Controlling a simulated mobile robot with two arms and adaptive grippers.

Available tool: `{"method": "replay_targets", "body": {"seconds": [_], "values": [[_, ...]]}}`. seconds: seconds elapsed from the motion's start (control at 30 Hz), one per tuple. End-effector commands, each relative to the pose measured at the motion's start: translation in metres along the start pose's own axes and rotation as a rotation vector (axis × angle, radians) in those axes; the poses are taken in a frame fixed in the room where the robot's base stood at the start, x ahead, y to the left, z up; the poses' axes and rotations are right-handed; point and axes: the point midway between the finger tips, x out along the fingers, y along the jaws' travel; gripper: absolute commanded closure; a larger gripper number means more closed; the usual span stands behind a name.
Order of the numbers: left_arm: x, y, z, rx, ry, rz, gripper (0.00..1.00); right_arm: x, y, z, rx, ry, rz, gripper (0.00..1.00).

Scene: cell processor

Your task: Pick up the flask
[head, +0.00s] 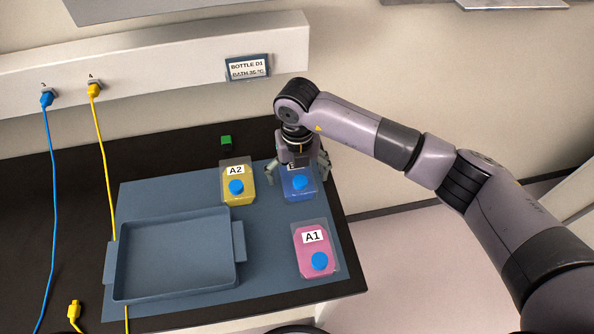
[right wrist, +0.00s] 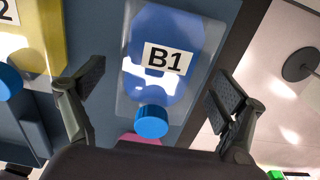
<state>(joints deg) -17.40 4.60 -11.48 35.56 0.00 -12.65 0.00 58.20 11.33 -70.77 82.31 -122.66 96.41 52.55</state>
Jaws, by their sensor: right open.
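Three flasks with blue caps lie on the blue-grey mat (head: 268,232). The blue flask labelled B1 (head: 298,186) is at the back right, partly hidden under my right gripper (head: 299,178). In the right wrist view the blue flask (right wrist: 168,62) sits between the two spread fingers, with its cap (right wrist: 151,121) toward the gripper. My right gripper (right wrist: 155,103) is open and empty. The yellow flask A2 (head: 239,174) is left of it. The pink flask A1 (head: 316,245) is nearer the front. My left gripper is not in view.
A blue-grey tray (head: 238,226) with side handles stands empty on the left of the mat. A small green cube (head: 226,140) lies behind the yellow flask. Blue (head: 51,180) and yellow (head: 103,170) cables hang at the left. A sign (head: 247,68) reads "BOTTLE D1 BATH 35 °C".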

Motion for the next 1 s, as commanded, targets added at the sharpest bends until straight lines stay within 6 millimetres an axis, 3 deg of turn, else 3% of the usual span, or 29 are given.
{"method": "replay_targets", "body": {"seconds": [0.27, 1.0], "values": [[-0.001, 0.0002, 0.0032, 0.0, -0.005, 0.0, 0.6, 0.0053, 0.0001, 0.0, -0.001, 0.0, 0.0, 0.1], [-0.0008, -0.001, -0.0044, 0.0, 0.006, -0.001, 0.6, 0.0047, 0.0001, 0.0, -0.001, 0.0, 0.0, 0.59]]}}
